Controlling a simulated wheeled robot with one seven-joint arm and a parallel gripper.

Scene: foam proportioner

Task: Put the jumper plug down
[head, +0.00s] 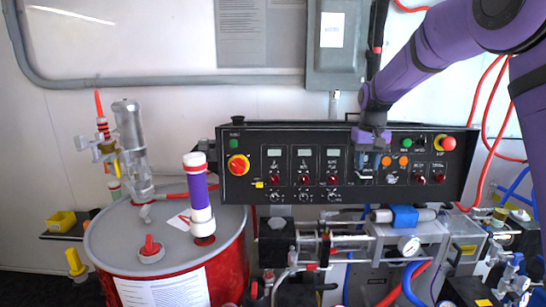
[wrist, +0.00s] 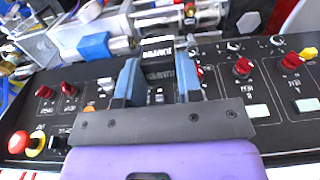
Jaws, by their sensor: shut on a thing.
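My gripper (head: 366,168) is in front of the right half of the black control panel (head: 250,190) in the head view. In the wrist view my gripper (wrist: 158,80) has its two blue-grey fingers shut on a small dark block with pale lettering, which I take to be the jumper plug (wrist: 160,72). The lettering is too blurred to read surely. The plug is close to the panel face. I cannot tell whether it touches the panel or sits in a socket. In the head view the plug is mostly hidden by the fingers.
A red drum (head: 228,272) with a grey lid stands at the left, with a purple-and-white cylinder (head: 200,200) on it. A yellow bin (head: 62,221) sits on a small shelf at far left. Pipes, a gauge (head: 408,245) and hoses crowd below the panel.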

